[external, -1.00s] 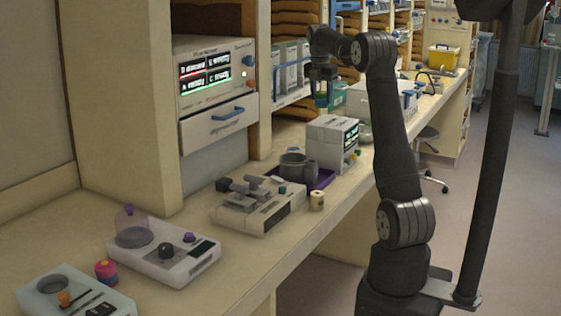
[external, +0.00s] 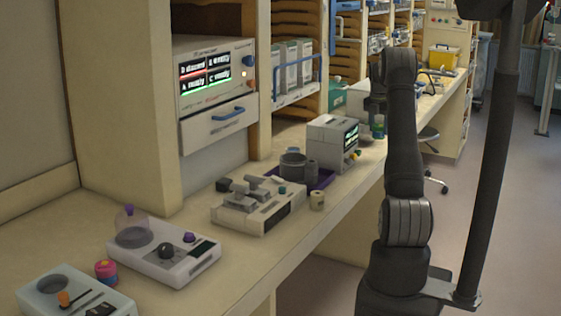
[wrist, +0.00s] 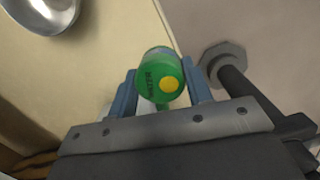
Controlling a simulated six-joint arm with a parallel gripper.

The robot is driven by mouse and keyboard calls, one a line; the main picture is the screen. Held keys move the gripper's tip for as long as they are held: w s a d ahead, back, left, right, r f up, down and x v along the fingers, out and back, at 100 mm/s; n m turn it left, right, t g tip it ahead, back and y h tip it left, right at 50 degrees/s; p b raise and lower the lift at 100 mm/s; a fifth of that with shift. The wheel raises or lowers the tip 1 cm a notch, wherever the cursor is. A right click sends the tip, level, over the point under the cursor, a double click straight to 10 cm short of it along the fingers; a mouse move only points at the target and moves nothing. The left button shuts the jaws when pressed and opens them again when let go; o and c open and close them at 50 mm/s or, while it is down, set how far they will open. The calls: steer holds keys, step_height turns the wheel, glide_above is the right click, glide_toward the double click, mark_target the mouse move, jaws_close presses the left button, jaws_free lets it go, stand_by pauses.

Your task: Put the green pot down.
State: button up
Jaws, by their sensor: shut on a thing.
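The green pot (wrist: 160,76) has a yellow dot and lettering on its lid, which faces the wrist camera. It sits between the two blue fingers of my gripper (wrist: 163,92), which are shut on it. In the external view the pot (external: 378,131) shows small at the end of my gripper (external: 376,112), near the front edge of the far counter. My upper arm partly covers the gripper there. I cannot tell whether the pot's base touches the counter.
The beige counter (wrist: 95,75) lies left of the pot, with its edge close by. A metal bowl (wrist: 45,10) stands on it. A white monitor box (external: 325,140) and a purple tray (external: 322,181) with a dark grey pot (external: 292,167) stand nearer the external camera.

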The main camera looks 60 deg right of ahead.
steer(key=w+f, duration=0.1)
steer(key=w, duration=0.1)
steer(key=w+f, duration=0.1)
steer(key=w, duration=0.1)
steer(key=w+f, duration=0.2)
steer(key=w, duration=0.1)
steer(key=shift+f, duration=0.1)
steer(key=shift+w+f, duration=0.1)
steer(key=shift+f, duration=1.9)
steer(key=shift+f, duration=0.1)
steer(key=o, duration=1)
step_height(320, 180, up, 12)
steer(key=a, duration=0.1)
steer(key=shift+w+a, duration=0.15)
steer(key=shift+a, duration=0.1)
